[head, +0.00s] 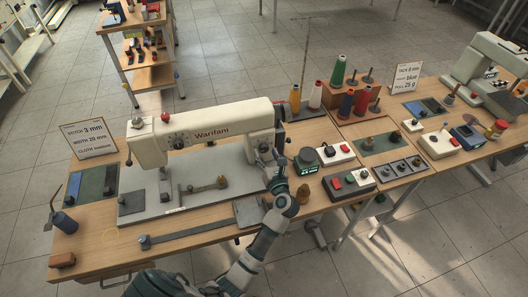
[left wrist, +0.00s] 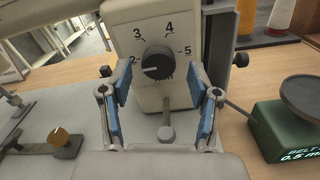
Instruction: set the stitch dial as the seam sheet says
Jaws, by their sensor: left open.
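The seam sheet (head: 89,138) stands at the back left of the table and reads stitch 3 mm, width 20 mm, cloth medium. The stitch dial is a black knob (left wrist: 157,63) on the cream sewing machine's right pillar, with numbers 2 to 5 around it in the left wrist view. A pale mark on the knob points left, near or slightly below the 2. My left gripper (head: 266,160) is open in front of the pillar. In the left wrist view its blue-padded fingers (left wrist: 160,110) are on either side below the knob, apart from it. My right gripper is not in view.
A green-lit display box (head: 303,161) stands close right of my gripper, also showing in the left wrist view (left wrist: 290,130). Thread cones (head: 338,72) stand behind. A lever with a round end (left wrist: 166,133) hangs below the knob.

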